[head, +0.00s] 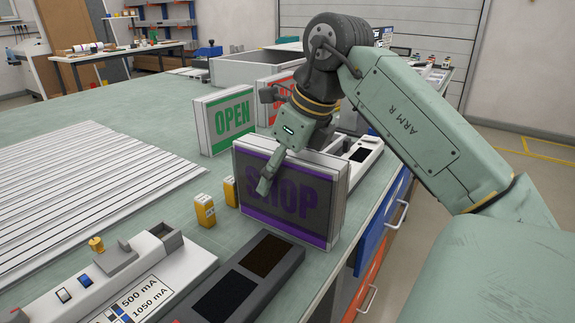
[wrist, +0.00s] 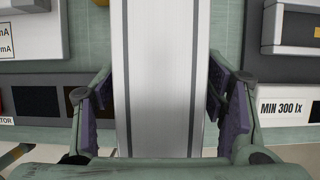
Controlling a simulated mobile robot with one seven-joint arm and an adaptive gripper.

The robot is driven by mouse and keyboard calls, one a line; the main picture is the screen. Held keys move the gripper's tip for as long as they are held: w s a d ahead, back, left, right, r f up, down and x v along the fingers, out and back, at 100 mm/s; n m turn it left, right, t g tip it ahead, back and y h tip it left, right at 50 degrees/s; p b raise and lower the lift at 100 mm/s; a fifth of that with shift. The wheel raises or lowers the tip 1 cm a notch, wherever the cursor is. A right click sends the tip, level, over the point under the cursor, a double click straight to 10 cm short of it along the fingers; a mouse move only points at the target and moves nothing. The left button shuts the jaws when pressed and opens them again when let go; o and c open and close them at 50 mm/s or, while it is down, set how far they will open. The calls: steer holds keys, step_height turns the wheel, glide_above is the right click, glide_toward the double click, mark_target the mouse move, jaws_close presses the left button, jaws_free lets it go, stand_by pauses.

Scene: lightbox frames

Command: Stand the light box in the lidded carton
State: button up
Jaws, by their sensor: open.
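A light box with purple SHOP lettering (head: 290,197) stands upright on the green bench near its right edge, its face dark. My gripper (head: 278,172) is over its top, with one finger in front of the face; the other finger is hidden behind the box. In the wrist view the pale top edge of the light box (wrist: 160,90) runs between the two open fingers, close to both; I cannot tell whether they touch it. A grey open-topped container (head: 235,73) stands at the far end of the bench; I cannot tell whether it is the lidded carton.
A green OPEN sign (head: 226,120) and a partly hidden red sign (head: 267,98) stand behind. Two small yellow blocks (head: 205,210) are left of the box. A white test unit (head: 150,275) and a dark tray (head: 240,280) lie in front. White slats (head: 75,180) cover the left.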

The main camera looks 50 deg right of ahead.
steer(key=shift+c, duration=0.2)
jaws_close()
stand_by(0.8)
